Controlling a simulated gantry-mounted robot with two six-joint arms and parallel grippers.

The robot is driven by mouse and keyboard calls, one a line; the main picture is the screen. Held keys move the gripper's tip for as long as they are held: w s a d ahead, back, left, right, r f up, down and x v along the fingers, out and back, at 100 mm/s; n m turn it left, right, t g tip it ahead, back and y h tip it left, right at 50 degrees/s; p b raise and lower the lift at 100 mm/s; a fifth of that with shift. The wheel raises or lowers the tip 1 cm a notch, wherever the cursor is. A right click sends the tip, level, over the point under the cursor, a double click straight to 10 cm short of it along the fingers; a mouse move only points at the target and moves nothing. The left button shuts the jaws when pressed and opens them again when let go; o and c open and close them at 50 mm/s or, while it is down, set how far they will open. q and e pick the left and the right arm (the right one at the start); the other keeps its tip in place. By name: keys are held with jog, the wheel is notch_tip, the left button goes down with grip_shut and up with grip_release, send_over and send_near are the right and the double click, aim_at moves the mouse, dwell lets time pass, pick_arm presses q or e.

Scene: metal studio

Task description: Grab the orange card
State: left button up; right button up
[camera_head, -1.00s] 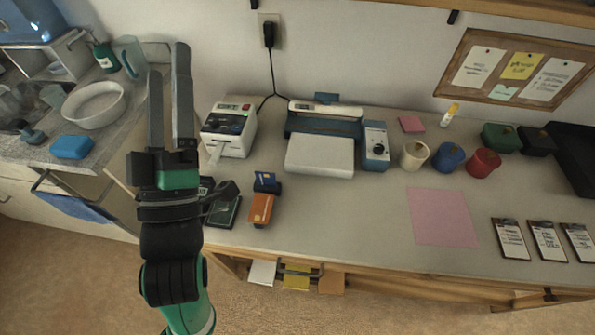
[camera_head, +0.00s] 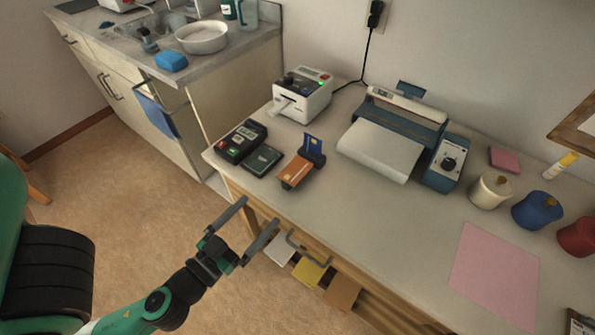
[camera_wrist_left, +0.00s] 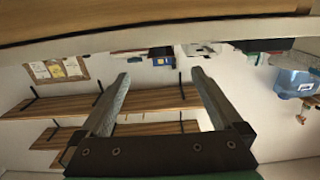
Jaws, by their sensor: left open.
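An orange card (camera_head: 297,168) with a small yellow mark leans in a dark holder near the table's front left. A blue card (camera_head: 313,144) stands just behind it. My left gripper (camera_head: 260,211) is open and empty, in front of the table's front edge and apart from the card, on its near-left side. In the left wrist view my left gripper (camera_wrist_left: 160,73) shows two spread fingers with nothing between them; I cannot make out the orange card there. My right gripper is not in view.
A card terminal (camera_head: 242,141) and a dark flat box (camera_head: 262,160) lie left of the holder. A label printer (camera_head: 303,92) and a laminator (camera_head: 385,140) stand behind. The table drawer has a handle (camera_head: 309,247).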

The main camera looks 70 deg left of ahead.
aim_at(284, 182)
pick_arm(q)
jog(key=x, duration=0.2)
jog(key=p+x, duration=0.1)
jog(key=r+p+x, duration=0.1)
jog(key=x, duration=0.1)
jog(key=shift+w+a, duration=0.2)
jog(key=shift+w, duration=0.05)
jog(key=shift+w+a+f, duration=0.1)
jog(key=shift+w+f, duration=0.05)
jog(key=shift+f, duration=0.05)
jog(key=p+x, duration=0.3)
jog(key=x, duration=0.2)
jog(key=shift+r, duration=0.15)
jog(key=shift+w, duration=0.1)
jog(key=c, duration=1.4)
jog(key=shift+o, duration=0.2)
